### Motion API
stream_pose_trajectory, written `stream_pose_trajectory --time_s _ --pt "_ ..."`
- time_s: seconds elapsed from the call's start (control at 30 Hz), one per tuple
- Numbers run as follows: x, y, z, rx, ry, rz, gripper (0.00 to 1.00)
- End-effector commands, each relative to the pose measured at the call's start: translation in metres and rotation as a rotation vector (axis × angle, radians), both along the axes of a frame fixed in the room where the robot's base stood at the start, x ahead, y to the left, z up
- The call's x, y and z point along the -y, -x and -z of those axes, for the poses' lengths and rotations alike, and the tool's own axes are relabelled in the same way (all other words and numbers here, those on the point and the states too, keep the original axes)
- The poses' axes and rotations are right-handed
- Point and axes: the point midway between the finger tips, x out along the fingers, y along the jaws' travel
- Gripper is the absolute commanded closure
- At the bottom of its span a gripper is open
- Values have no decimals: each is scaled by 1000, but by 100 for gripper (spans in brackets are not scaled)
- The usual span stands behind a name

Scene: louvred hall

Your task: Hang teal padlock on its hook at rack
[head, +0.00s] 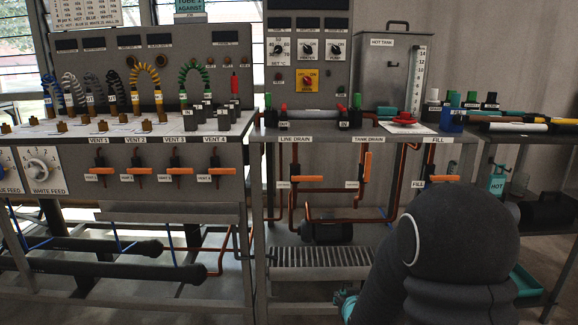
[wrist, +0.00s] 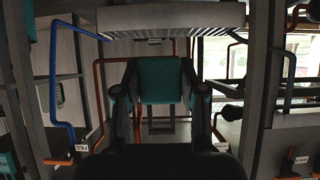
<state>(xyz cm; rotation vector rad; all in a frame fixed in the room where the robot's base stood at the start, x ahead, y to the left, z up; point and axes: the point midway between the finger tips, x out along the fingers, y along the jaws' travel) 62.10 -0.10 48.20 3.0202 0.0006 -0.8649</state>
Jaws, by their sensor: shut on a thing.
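My gripper (wrist: 161,92) is shut on the teal padlock (wrist: 160,78), which shows as a teal block between the two dark fingers in the wrist view. In the head view, a small teal part of the padlock (head: 346,302) shows at the bottom, left of my dark arm. My arm hides most of the gripper there. The padlock is held low in front of the bench, apart from the bench top. I cannot make out its shackle clearly. I cannot pick out the rack or its hook for certain in either view.
A bench with valves and orange handles (head: 308,179) stands ahead, with a grey grille (head: 318,257) below. Copper pipes run under the bench top. A teal object labelled HOT (head: 497,184) is at the right, near a dark shelf. Blue pipes (wrist: 53,90) show in the wrist view.

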Motion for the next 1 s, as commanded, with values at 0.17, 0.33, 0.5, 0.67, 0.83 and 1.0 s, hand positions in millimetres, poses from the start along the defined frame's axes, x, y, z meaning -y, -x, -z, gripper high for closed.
stream_pose_trajectory --time_s 0.17,0.33,0.5,0.67,0.83,1.0 --pt "0 32 44 -4 0 0 100" --pt "0 36 58 1 1 1 100" --pt "0 37 60 4 1 1 100" --pt "0 36 52 4 1 1 100" --pt "0 36 23 4 1 1 100" --pt "1 36 9 3 0 2 100"
